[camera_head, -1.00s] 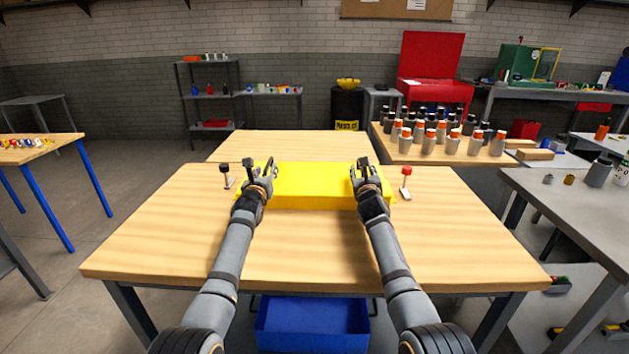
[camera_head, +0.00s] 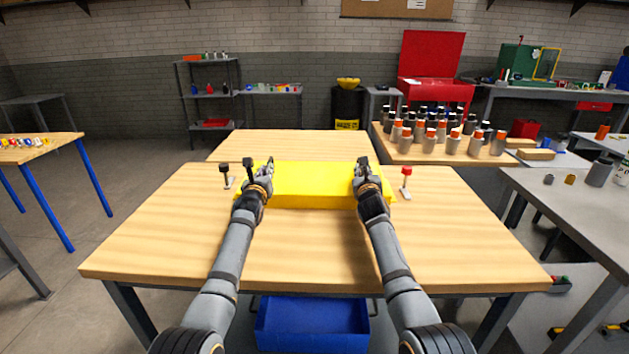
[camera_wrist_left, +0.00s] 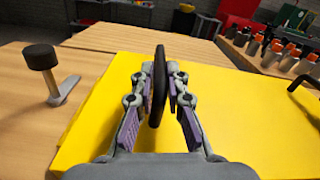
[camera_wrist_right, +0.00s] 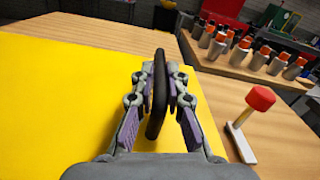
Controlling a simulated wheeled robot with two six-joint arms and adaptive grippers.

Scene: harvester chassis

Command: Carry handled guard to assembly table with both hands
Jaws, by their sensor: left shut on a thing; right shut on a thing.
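The yellow guard (camera_head: 313,184) lies on the near wooden table (camera_head: 300,250), between my two grippers. It has a dark handle near each side. My left gripper (camera_head: 267,171) is shut on the left handle (camera_wrist_left: 157,84), with a finger on each side of it in the left wrist view. My right gripper (camera_head: 362,171) is shut on the right handle (camera_wrist_right: 159,85) in the same way. The guard's yellow top also fills much of the right wrist view (camera_wrist_right: 60,100). I cannot tell whether the guard touches the table all along its underside.
A black-topped post (camera_head: 225,174) stands just left of the guard and a red-topped post (camera_head: 406,180) just right. A second wooden table (camera_head: 290,143) adjoins behind. Several bottles (camera_head: 450,142) stand at the back right. A blue bin (camera_head: 312,325) sits below the table. The table front is clear.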

